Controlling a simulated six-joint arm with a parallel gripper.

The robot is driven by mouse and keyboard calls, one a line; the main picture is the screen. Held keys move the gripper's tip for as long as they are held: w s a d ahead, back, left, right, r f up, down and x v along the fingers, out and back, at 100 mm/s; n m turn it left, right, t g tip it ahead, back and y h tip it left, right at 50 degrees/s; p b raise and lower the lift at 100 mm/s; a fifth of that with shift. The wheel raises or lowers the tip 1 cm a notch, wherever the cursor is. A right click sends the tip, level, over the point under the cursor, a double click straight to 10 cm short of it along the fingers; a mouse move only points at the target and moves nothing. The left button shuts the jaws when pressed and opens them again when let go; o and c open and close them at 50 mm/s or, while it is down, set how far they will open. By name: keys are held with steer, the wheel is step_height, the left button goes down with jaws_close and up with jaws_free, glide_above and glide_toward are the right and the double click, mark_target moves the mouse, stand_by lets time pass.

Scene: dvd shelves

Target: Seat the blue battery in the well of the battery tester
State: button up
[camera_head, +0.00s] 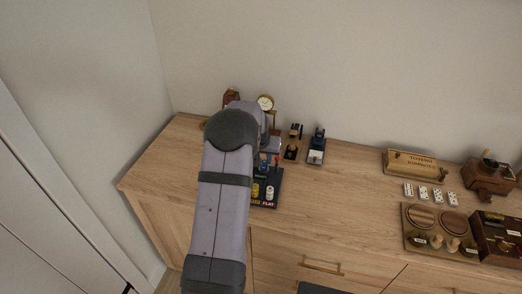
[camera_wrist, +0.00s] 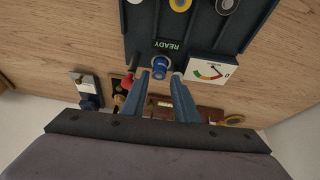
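The battery tester (camera_wrist: 189,41) is a dark tray with a READY label and a white dial gauge (camera_wrist: 212,72). In the head view the tester (camera_head: 277,187) is partly behind my arm. The blue battery (camera_wrist: 161,63) stands by the READY label, seen from its end. My gripper (camera_wrist: 161,75) has its two fingertips on either side of this battery, very close to it. I cannot tell whether they press on it or whether the battery sits in the well; its lower part is hidden.
A yellow battery (camera_head: 255,190) and a white one (camera_head: 270,193) stand in the tester near the FLAT label. A red-topped item (camera_wrist: 127,83) is close to my left finger. The cabinet top's middle is clear.

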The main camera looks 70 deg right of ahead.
steer(key=b+v, duration=0.2)
steer(key=v, duration=0.6)
steer(key=shift+a+r, duration=0.2)
steer(key=shift+r, duration=0.15)
steer(key=w+a+n+t+y, duration=0.15)
steer(key=w+a+n, duration=0.35)
steer(key=w+a, duration=1.1)
steer(key=w+a+f+n+y, duration=0.1)
steer(key=w+a+n, duration=0.15)
steer(key=a, duration=0.65)
steer(key=w+a+f+n+y, duration=0.15)
steer(key=w+a, duration=0.25)
steer(key=a, duration=0.5)
steer(key=s+a+f+n+g, duration=0.1)
steer(key=s+a+n, duration=0.3)
steer(key=a, duration=0.6)
steer(key=s+a+f+n+g, duration=0.1)
steer(key=s+a+n, duration=0.3)
steer(key=a, duration=0.7)
steer(key=shift+s+f+y, duration=0.2)
steer(key=shift+s+y, duration=0.2)
